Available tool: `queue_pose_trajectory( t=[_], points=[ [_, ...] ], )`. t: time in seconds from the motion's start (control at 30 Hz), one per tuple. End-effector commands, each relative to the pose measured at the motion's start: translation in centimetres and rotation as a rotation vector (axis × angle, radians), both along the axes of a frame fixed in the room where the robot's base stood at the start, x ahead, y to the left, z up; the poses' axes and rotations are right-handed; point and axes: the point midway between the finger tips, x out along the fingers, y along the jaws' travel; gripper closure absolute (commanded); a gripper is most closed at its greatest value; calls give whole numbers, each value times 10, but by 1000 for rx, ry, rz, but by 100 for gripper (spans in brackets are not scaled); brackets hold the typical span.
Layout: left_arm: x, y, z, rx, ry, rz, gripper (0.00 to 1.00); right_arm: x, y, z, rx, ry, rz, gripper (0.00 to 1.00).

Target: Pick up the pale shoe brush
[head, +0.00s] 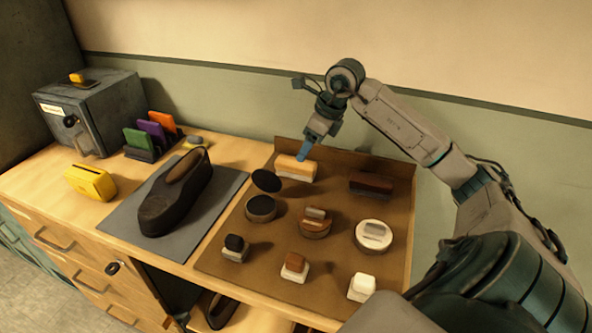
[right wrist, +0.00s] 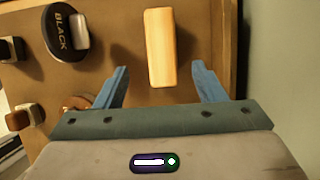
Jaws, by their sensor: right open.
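The pale shoe brush (head: 296,167) has a light wooden back and pale bristles, and lies at the far left part of the brown board. In the right wrist view the pale brush (right wrist: 160,48) lies ahead of and between the two blue fingers of my right gripper (right wrist: 163,85). My left gripper is not in view.
A dark shoe (head: 176,190) lies on a grey mat (head: 120,213) to the left. The wall stands close behind the board.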

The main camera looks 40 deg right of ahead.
Motion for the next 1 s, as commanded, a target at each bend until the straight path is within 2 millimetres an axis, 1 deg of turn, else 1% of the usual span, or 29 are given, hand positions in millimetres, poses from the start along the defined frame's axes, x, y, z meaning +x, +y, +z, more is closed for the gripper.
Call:
queue_pose_trajectory(
  t=[0.13,0.2,0.37,0.5,0.6,0.7,0.8,1.0],
  points=[
    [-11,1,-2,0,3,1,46,8,4,-18,4,1,1,36],
    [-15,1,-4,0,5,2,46,10,5,-24,2,1,0,36],
    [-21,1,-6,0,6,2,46,12,6,-31,1,0,0,36],
    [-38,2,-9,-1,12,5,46,18,8,-41,3,2,-1,36],
    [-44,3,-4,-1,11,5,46,23,11,-53,5,2,0,36],
    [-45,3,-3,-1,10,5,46,28,13,-67,4,2,0,36],
    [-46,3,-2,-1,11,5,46,30,13,-73,1,1,-1,36],
    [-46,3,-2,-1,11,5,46,31,13,-76,-1,-1,1,36]
  ],
)
